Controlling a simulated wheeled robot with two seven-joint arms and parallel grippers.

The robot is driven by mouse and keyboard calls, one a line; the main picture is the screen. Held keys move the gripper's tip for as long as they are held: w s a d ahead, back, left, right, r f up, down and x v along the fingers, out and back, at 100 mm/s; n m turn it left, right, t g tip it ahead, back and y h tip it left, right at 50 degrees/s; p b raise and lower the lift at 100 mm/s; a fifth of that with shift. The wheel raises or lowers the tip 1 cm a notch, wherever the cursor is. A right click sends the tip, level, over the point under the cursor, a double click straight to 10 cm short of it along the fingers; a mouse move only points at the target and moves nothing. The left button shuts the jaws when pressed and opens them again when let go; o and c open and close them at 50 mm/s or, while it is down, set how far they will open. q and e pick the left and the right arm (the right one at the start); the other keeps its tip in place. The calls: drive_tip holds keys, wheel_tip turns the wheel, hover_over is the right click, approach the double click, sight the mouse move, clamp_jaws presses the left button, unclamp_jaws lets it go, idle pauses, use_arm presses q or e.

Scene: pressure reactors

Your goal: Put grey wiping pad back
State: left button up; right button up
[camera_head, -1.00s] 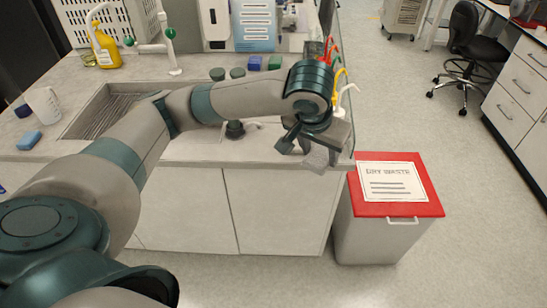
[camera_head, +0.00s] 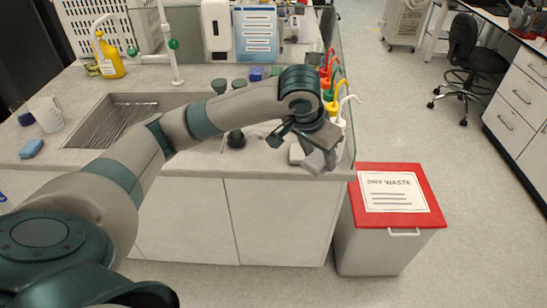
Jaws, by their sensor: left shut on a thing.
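My left gripper (camera_head: 312,147) is shut on the grey wiping pad (camera_head: 315,161). The pad shows below the jaws, tilted, over the front right corner of the counter (camera_head: 192,161). Part of the pad is hidden by the gripper, and I cannot tell whether it touches the countertop. A blue pad (camera_head: 257,73) and a green pad (camera_head: 275,71) lie at the back of the counter, behind my left arm. My right gripper is not in view.
Several wash bottles with coloured nozzles (camera_head: 331,85) stand along the counter's right edge, close to the gripper. A red-lidded dry waste bin (camera_head: 428,207) stands right of the counter. A sink (camera_head: 120,118) and a light blue sponge (camera_head: 32,148) are to the left.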

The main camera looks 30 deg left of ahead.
use_arm(q)
drive_tip(key=w+a+f+m+h, duration=0.2)
drive_tip(key=w+a+f+m, duration=0.2)
drive_tip(key=w+a, duration=0.3)
drive_tip(key=shift+a+m+g, duration=0.3)
drive_tip(key=shift+a+m, duration=0.1)
drive_tip(key=shift+a, duration=0.65)
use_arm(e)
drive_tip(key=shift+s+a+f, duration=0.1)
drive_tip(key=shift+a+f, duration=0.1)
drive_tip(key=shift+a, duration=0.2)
use_arm(q)
drive_tip(key=shift+f, duration=0.1)
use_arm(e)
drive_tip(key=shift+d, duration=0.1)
